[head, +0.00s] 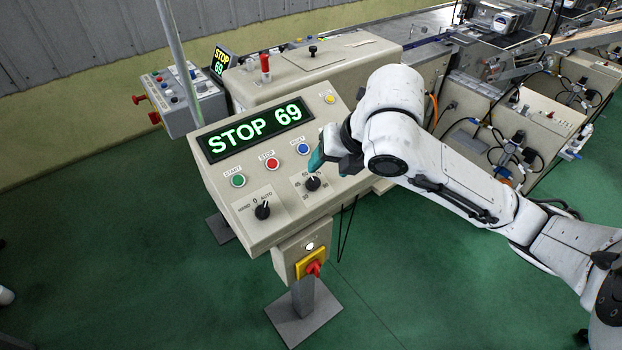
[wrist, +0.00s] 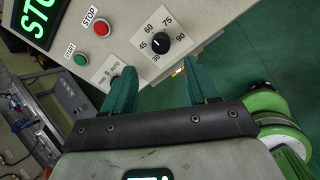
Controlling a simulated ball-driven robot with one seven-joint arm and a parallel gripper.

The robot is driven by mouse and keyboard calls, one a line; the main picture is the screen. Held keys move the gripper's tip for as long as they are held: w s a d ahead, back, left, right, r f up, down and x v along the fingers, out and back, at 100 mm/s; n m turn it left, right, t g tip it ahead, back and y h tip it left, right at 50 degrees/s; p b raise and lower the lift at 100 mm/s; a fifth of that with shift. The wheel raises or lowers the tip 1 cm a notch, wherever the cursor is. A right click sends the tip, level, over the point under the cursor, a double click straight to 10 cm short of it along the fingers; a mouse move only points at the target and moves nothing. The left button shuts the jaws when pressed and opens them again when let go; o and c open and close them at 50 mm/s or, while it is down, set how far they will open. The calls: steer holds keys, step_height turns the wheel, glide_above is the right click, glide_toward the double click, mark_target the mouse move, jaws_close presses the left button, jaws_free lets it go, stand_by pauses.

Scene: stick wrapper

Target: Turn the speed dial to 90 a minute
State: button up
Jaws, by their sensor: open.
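The speed dial (head: 313,183) is a black knob on the sloping front of a beige control desk (head: 225,195). In the wrist view the dial (wrist: 161,43) has printed marks 30, 45, 60, 75 and 90 around it. Its exact pointer position is too small to read. The display (head: 255,129) shows "STOP 69" in green. My gripper (head: 318,162) is over the desk near the dial in the head view. In the wrist view its two teal fingers (wrist: 163,88) are apart with nothing between them, and the dial lies beyond their tips.
The HAND/0/AUTO selector (head: 262,210) is left of the dial. Green START (head: 238,181), red STOP (head: 272,163) and blue (head: 303,149) buttons sit above. A red switch on yellow (head: 312,267) is below the desk. Green floor (head: 400,290) is clear in front.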

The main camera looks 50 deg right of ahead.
mark_target(315, 182)
steer(key=x, duration=0.8)
steer(key=shift+f, duration=0.2)
steer(key=shift+c, duration=0.3)
steer(key=c, duration=1)
